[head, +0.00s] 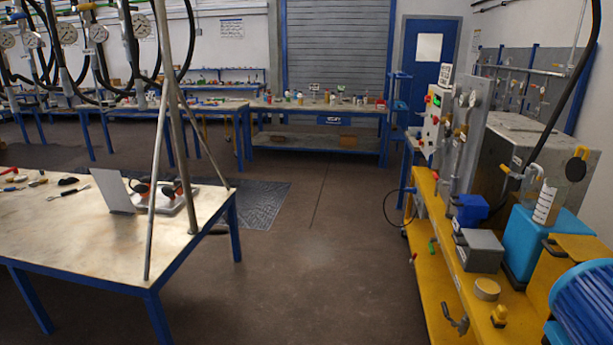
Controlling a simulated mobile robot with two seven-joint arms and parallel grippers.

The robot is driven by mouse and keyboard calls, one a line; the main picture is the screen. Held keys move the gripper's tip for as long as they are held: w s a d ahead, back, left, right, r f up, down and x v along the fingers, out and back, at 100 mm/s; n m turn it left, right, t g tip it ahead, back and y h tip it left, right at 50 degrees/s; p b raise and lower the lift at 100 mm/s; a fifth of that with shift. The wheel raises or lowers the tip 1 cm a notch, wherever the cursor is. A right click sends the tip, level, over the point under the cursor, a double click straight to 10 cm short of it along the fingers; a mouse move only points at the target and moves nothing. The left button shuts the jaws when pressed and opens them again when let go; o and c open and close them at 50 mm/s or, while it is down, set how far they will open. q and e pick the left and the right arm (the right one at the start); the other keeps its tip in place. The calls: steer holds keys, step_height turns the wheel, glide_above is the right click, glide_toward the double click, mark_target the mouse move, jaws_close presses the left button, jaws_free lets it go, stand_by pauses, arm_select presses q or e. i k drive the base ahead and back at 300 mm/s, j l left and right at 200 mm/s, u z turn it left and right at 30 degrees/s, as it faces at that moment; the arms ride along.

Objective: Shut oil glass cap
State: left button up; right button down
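A clear glass vessel (546,203) with a white marked scale stands on a blue unit at the right of the head view. It looks like the oil glass. A round black cap with a yellow part (577,165) stands up at the glass's upper right, tilted rather than lying flat over the top. A yellow-handled fitting (534,170) sits at the glass's upper left, and the detail where they join is too small to tell. Neither of my grippers shows in this view.
The glass's blue unit (528,243) stands on a yellow bench (450,262) crowded with a grey box (479,250), valves and a blue drum (585,305). A black hose hangs near the glass. A table (90,235) stands at left. The floor (320,240) between is clear.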

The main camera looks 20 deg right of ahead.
mark_target(576, 167)
steer(key=i+l+z, duration=0.1)
steer(key=i+z, duration=0.5)
steer(key=z, duration=0.15)
steer(key=i+z, duration=1)
steer(key=i+j+z, duration=0.1)
steer(key=i+z, duration=0.25)
steer(key=k, duration=0.05)
